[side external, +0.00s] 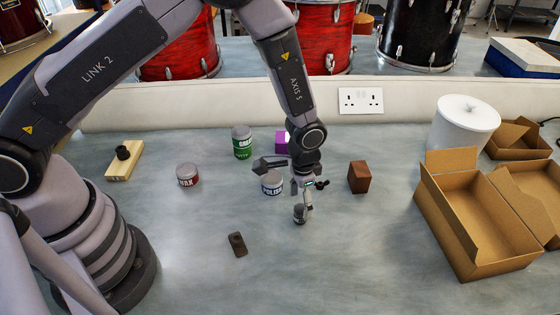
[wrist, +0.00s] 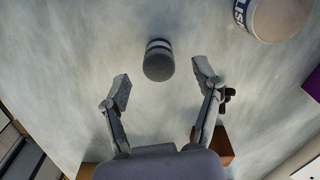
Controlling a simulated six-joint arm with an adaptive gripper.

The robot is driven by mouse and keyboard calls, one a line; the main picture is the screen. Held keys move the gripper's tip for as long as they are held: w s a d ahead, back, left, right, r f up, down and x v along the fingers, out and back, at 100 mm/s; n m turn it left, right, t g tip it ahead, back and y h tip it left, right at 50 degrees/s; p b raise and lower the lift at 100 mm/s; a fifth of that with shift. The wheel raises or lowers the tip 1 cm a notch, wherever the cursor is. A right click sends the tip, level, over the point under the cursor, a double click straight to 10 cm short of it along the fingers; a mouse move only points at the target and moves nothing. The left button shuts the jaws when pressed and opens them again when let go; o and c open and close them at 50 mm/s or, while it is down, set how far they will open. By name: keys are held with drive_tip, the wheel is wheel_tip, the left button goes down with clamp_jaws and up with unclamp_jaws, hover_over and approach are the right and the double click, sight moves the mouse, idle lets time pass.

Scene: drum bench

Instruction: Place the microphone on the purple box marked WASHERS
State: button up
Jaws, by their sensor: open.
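The microphone (side external: 300,214) appears to be a small dark cylinder with a pale band, standing on the grey bench below my gripper (side external: 302,190). In the wrist view the microphone (wrist: 158,62) lies a little beyond the space between my open fingers (wrist: 162,82), apart from both. The jaws hold nothing. The purple box (side external: 282,140) stands behind my wrist, partly hidden by it; its WASHERS marking cannot be read. A purple patch (wrist: 313,122) at the right edge of the wrist view is probably this box.
A POLISH tin (side external: 272,184) stands just left of my gripper, with a green tin (side external: 242,142) and WAX tin (side external: 187,176) farther left. A brown block (side external: 359,177) is at right. A dark flat piece (side external: 237,244) lies in front. Open cartons (side external: 480,225) fill the right.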

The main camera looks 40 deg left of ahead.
sight(301, 207)
wheel_tip(301, 207, down, 4)
drive_tip(key=shift+d+r, duration=0.1)
drive_tip(key=shift+r, duration=0.05)
clamp_jaws()
idle(0.4)
